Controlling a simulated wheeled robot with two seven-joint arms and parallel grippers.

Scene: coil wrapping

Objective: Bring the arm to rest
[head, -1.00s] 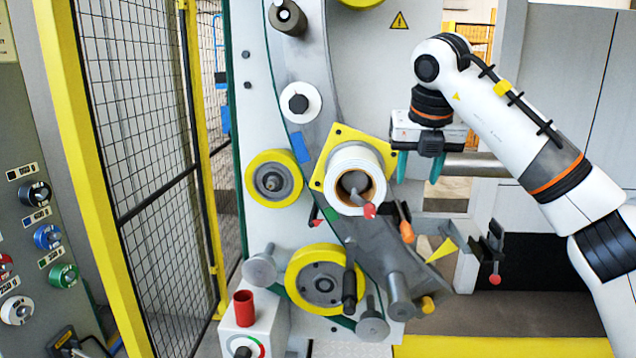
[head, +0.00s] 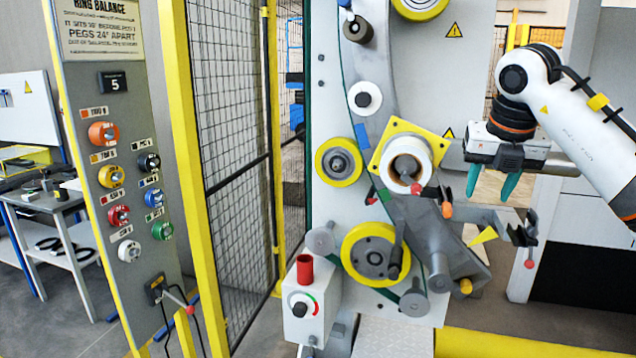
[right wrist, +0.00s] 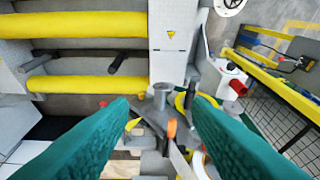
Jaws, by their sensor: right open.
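My right gripper (head: 492,186) hangs at the right of the wrapping machine (head: 330,100) in the head view. Its two green fingers point down, apart, with nothing between them. The right arm comes in from the right edge. The white coil roll (head: 421,150) on the yellow square plate (head: 392,133) is to the left of the gripper and apart from it. In the right wrist view the green fingers (right wrist: 160,110) stand wide apart, with machine parts seen beyond them. My left gripper is not in view.
A panel of coloured knobs (head: 118,185) stands at the left, beside a yellow-framed mesh fence (head: 235,180). A metal bracket with a red-tipped lever (head: 528,240) is below my right gripper.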

